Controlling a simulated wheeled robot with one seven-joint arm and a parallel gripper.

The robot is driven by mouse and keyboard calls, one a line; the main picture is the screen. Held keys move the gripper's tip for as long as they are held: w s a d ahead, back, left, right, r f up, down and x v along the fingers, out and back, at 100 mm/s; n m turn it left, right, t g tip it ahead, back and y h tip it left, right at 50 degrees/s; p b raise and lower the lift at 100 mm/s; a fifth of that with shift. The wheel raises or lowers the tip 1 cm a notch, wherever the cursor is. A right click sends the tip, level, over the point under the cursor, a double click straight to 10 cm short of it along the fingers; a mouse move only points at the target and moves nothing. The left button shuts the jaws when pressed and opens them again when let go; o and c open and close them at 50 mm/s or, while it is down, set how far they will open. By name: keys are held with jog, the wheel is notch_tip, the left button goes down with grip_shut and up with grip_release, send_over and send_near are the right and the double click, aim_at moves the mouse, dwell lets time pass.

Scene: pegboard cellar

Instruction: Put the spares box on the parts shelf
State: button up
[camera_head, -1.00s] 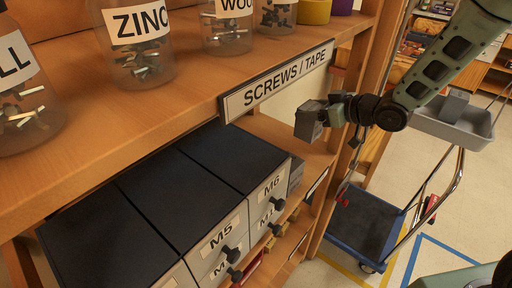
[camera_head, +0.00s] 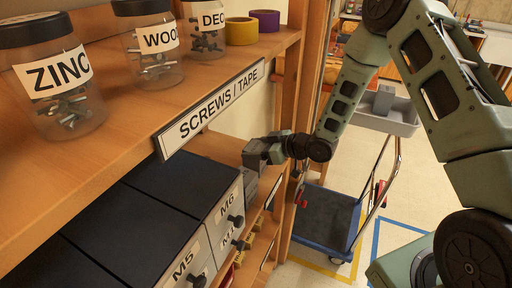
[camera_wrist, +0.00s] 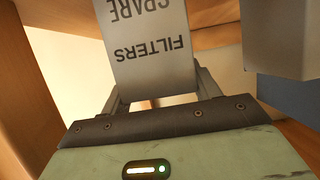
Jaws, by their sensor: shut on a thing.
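My gripper (camera_head: 268,150) is shut on a grey box (camera_head: 253,155). In the wrist view the gripper (camera_wrist: 160,88) holds this box (camera_wrist: 150,45), whose face reads "SPARE FILTERS", upside down in the picture. The wooden shelf unit has an upper board (camera_head: 110,150) with a "SCREWS / TAPE" sign (camera_head: 212,108). The box is below the sign's right end, at the opening above the lower shelf board (camera_head: 262,240), near the M6 drawer. Contact between box and shelf cannot be told. Which board is the parts shelf is not shown.
Dark-topped drawer units (camera_head: 185,180) fill much of the lower shelf; another grey object (camera_head: 250,186) is beside them. Jars (camera_head: 60,85) and tape rolls (camera_head: 242,30) stand above. A wooden upright (camera_head: 296,110) is close to the gripper. A trolley (camera_head: 325,218) with a grey tray (camera_head: 400,122) stands behind.

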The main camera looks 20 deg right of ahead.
jog(key=shift+f, duration=0.2)
jog(key=o, duration=1)
jog(key=shift+r, duration=0.1)
jog(key=shift+r, duration=0.1)
